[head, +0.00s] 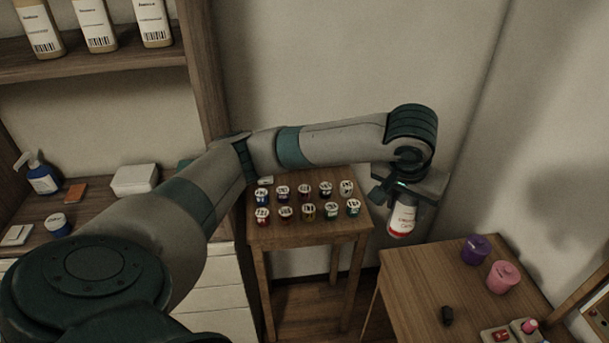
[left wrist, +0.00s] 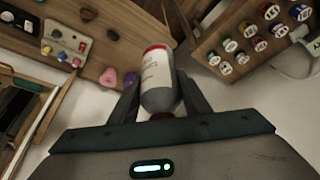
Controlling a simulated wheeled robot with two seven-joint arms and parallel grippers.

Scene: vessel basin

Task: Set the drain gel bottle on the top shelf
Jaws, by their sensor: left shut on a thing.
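My left gripper (head: 403,197) is shut on a bottle with a pale label and a red band (head: 401,221). The label is too small to read, so I cannot confirm that it is the drain gel. The bottle hangs in the air between the small table and the right-hand table. In the left wrist view the bottle (left wrist: 158,82) sits between the two fingers. The upper shelf (head: 95,64) is at the top left of the head view, far from the gripper, and holds several bottles with barcodes (head: 97,25). My right gripper is not in view.
A small table (head: 300,236) bears several labelled jars (head: 305,192). The right-hand table (head: 415,290) holds purple (head: 475,249) and pink (head: 503,277) lidded pots. The lower shelf (head: 90,215) holds a blue pump bottle (head: 42,177) and a white box (head: 134,179).

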